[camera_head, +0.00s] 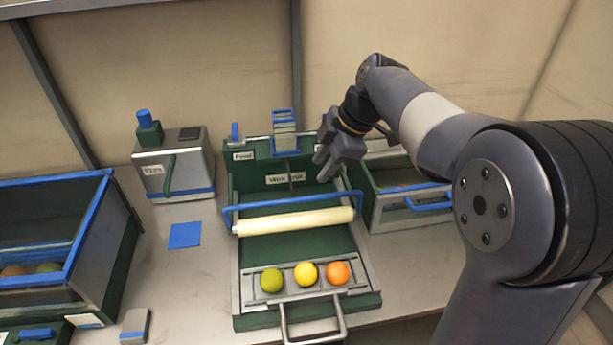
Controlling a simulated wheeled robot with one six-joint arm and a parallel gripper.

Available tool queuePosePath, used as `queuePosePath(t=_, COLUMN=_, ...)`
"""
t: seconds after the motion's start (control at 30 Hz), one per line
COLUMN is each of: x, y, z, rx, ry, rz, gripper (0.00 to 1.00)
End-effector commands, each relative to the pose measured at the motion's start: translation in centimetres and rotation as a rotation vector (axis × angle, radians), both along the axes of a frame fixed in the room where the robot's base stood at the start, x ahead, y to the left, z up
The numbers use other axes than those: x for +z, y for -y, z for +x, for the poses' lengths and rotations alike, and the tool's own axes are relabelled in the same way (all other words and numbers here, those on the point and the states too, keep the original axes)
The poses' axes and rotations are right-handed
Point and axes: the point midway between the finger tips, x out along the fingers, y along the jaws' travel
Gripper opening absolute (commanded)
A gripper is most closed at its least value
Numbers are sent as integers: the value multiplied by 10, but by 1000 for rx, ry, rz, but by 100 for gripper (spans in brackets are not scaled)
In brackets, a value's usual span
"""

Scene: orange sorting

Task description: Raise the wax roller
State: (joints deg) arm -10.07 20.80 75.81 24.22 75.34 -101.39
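The wax roller (294,222) is a long cream cylinder lying across the green sorting station (285,247), with a blue bar frame (290,201) just behind and around its ends. It sits low, above the green bed. My gripper (322,169) hangs above the back right part of the station, behind and above the roller's right half. Its fingers point down and to the left. They look parted, with nothing seen between them, and apart from the roller and the blue bar.
Three fruits, green (272,280), yellow (306,273) and orange (338,272), rest in a metal tray (262,297) with a front handle. A grey wax box (175,166) stands left. Bins (115,240) (412,213) flank the station. A blue square (185,235) lies on the table.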

Motion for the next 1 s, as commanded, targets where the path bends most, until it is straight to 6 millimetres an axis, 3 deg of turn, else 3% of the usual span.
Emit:
queuePosePath(t=0.6, x=-87, y=-40, z=7, rx=0, ry=-3, rz=-1, gripper=34)
queuePosePath(t=1.0, x=-96, y=-43, z=8, rx=-2, ry=-1, rz=-1, gripper=34)
